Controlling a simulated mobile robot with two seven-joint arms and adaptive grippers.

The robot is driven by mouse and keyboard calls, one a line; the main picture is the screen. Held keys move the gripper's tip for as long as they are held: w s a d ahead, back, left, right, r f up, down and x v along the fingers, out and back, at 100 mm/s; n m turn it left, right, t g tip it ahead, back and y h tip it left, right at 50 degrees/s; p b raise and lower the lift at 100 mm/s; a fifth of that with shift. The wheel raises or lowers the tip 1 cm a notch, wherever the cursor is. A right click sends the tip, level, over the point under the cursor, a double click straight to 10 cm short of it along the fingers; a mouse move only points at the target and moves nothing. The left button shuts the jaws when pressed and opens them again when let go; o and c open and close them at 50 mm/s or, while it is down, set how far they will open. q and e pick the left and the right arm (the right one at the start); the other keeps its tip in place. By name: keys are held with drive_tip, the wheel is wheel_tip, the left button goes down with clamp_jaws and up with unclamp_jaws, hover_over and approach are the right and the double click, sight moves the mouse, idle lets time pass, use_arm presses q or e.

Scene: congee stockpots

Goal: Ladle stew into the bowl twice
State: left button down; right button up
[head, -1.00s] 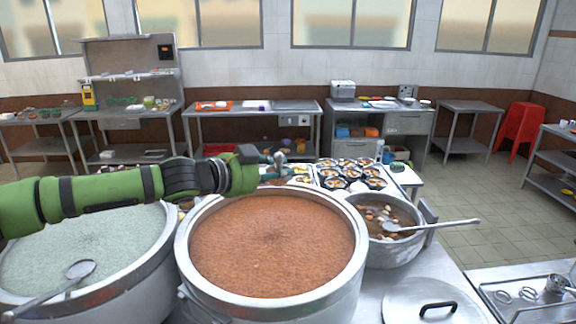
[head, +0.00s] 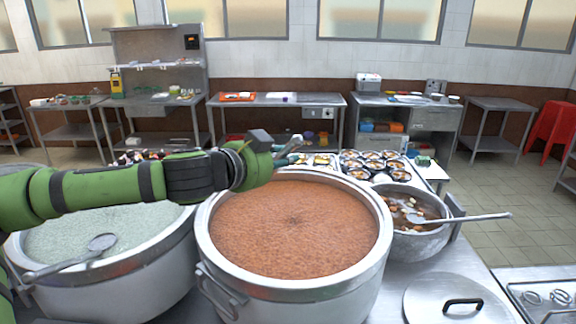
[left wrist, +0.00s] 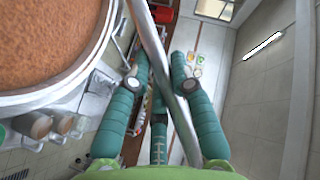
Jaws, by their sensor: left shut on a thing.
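My left gripper (head: 288,148) reaches in from the left, behind the large pot's rim. In the left wrist view its teal fingers (left wrist: 160,85) are shut on a long metal handle (left wrist: 158,60), which looks like a ladle's; its bowl end is out of view. A large steel pot of reddish-brown food (head: 295,230) stands in the middle and shows top left in the wrist view (left wrist: 45,45). A smaller pot of chunky brown stew (head: 405,205) stands to its right with a ladle (head: 465,217) resting in it. Several small filled bowls (head: 372,165) sit behind. My right gripper is not in view.
A pot of pale congee (head: 105,235) with a ladle (head: 75,255) stands at the left, under my arm. A lid (head: 455,300) lies at the front right beside a cooker (head: 545,295). Steel tables (head: 275,102) line the back wall. Tiled floor is open at the right.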

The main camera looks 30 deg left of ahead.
use_arm(q)
drive_tip(key=s+a+n+g+y+p, duration=0.1)
drive_tip(key=s+n+g+y+p, duration=0.2)
drive_tip(key=s+n+g+y, duration=0.8)
drive_tip(key=s+a+n+g+y+p, duration=0.2)
drive_tip(key=s+n+g+y, duration=0.3)
drive_tip(key=s+n, duration=0.7)
drive_tip(key=s+f+m+t+y, duration=0.1)
drive_tip(key=s+f+m, duration=0.2)
drive_tip(key=f, duration=2.9)
drive_tip(key=shift+f+y, duration=0.2)
drive_tip(key=shift+y, duration=0.1)
drive_tip(key=shift+d, duration=0.1)
